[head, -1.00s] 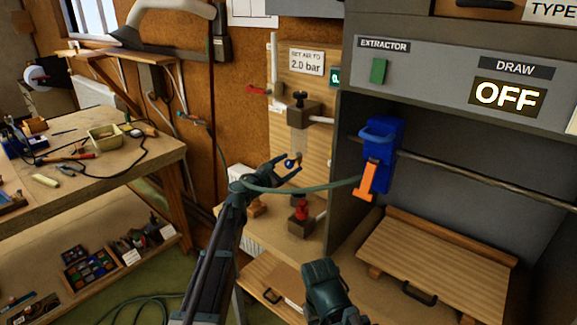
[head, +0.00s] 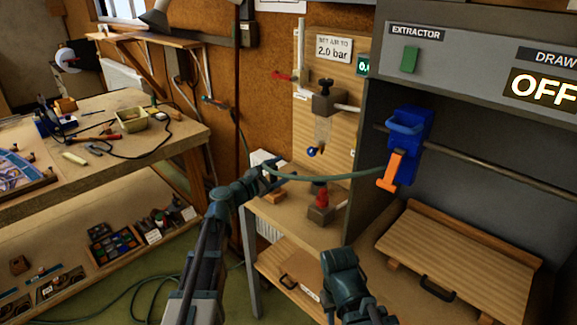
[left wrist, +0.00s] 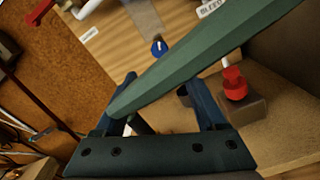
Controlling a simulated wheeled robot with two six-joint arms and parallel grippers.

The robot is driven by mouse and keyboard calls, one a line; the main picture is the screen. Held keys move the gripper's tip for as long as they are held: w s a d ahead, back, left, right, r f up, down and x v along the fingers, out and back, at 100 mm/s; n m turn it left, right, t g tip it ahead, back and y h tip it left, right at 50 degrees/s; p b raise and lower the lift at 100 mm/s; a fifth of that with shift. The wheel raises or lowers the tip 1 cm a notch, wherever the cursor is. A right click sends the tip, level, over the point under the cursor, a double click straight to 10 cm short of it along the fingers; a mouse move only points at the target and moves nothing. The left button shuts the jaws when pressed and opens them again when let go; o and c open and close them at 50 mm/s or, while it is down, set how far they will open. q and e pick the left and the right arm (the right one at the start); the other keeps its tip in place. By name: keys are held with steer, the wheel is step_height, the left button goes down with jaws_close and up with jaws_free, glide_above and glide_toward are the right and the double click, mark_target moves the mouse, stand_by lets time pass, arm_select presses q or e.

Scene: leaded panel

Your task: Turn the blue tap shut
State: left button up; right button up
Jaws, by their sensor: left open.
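The blue tap (head: 312,151) is a small round knob at the foot of a clear upright tube on the wooden panel. It also shows in the left wrist view (left wrist: 158,48), beyond the fingers. My left gripper (head: 272,176) is open, to the left of and below the tap in the head view, apart from it. A green hose (head: 335,177) runs across the fingers. In the left wrist view the hose hides part of the space between them. I see no object held. My right arm shows at bottom centre; its gripper is not visible.
A red knob (head: 321,192) stands on a block below the tap. A red-handled valve (head: 283,76) is at the panel's upper left. The blue holder (head: 407,143) with an orange lever hangs at the cabinet's left side. A cluttered workbench (head: 105,175) stands at left.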

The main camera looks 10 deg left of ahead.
mark_target(310, 153)
stand_by(0.3)
arm_select(q)
steer(key=w+d+n, duration=0.1)
steer(key=w+d, duration=0.1)
steer(key=w, duration=0.1)
steer(key=w+d+n, duration=0.2)
steer(key=w, duration=0.1)
steer(key=w+d+n, duration=0.1)
steer(key=w+d, duration=0.1)
steer(key=w, duration=0.1)
steer(key=shift+w+d+n, duration=0.1)
steer(key=shift+d+n, duration=0.3)
stand_by(0.4)
jaws_close()
stand_by(0.3)
